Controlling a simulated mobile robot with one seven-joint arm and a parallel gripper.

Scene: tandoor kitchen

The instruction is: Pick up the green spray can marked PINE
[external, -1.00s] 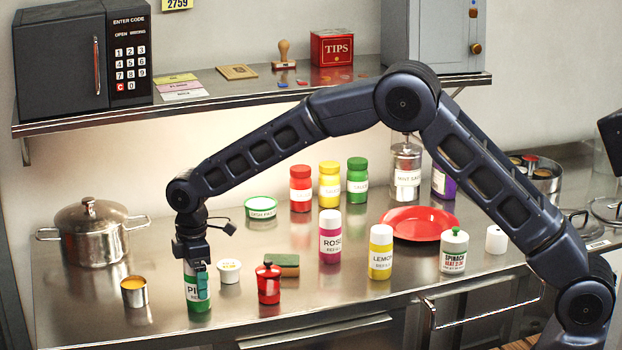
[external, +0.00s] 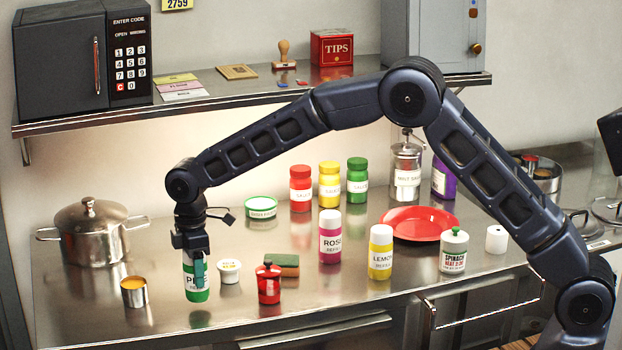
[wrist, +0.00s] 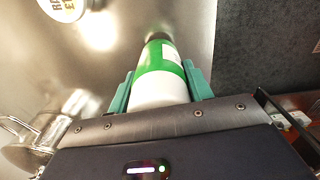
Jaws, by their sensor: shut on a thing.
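The green and white spray can marked PINE (external: 195,282) is upright in my gripper (external: 196,268) at the front left of the steel counter. My gripper is shut on it from above, and the can hangs a little above the counter, with its reflection below. In the wrist view the can (wrist: 161,75) lies between the two teal fingers of my gripper (wrist: 160,88). Part of the can's label and its upper end are hidden by the gripper in the external view.
A small orange-filled tin (external: 134,291) stands close on the left and a white tub (external: 229,271) close on the right. A steel pot (external: 92,240) is behind left. A shelf (external: 250,96) runs above.

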